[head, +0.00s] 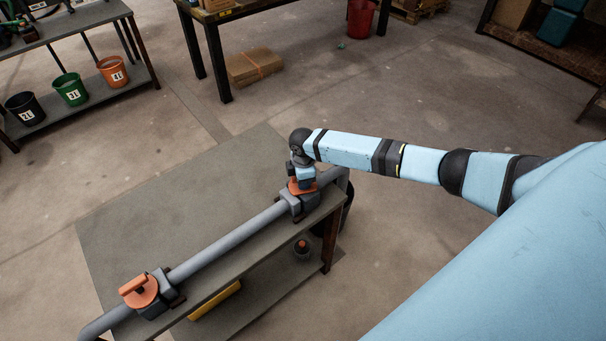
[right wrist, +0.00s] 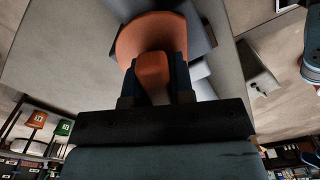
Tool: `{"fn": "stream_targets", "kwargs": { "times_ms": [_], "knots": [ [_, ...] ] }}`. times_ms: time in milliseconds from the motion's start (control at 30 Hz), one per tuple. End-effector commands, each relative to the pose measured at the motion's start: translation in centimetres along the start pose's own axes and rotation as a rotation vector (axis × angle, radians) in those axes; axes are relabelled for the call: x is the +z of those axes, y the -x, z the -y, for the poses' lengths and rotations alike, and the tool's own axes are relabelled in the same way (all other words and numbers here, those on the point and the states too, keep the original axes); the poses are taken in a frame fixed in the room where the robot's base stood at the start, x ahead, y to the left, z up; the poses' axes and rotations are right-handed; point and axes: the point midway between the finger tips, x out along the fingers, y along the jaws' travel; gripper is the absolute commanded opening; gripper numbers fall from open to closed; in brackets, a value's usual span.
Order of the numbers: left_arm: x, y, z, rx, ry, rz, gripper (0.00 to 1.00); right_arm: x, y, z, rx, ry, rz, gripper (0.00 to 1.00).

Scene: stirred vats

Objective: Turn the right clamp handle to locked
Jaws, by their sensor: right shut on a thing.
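The right clamp (head: 300,203) sits on a grey pipe (head: 228,240) near the right end of the bench. Its orange base (head: 302,187) shows under my right gripper (head: 301,175), which comes down on it from above. In the right wrist view the orange handle (right wrist: 152,76) lies between the two fingers of my right gripper (right wrist: 153,82), which is shut on it. The handle lies over the round orange base (right wrist: 150,32). In the head view the gripper hides most of this handle. The left clamp, with an orange handle (head: 133,284), sits at the pipe's lower left end. My left gripper is out of view.
The bench (head: 312,216) has a lower shelf with a yellow object (head: 215,300) and a small dark item with an orange top (head: 302,246). Several buckets stand on a shelf at the upper left. Open floor lies behind the bench.

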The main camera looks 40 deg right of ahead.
Motion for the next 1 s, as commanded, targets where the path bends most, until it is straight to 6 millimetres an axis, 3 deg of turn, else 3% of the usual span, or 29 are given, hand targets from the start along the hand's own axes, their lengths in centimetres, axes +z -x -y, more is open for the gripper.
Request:
{"fn": "stream_targets", "kwargs": {
  "times_ms": [500,1000],
  "knots": [
    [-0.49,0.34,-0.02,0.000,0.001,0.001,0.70,-0.15,0.06,-0.01,0.001,0.366,-0.003,0.00],
    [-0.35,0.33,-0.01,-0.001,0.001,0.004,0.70,-0.19,0.05,0.01,0.001,0.451,-0.004,0.00]
  ]
}}
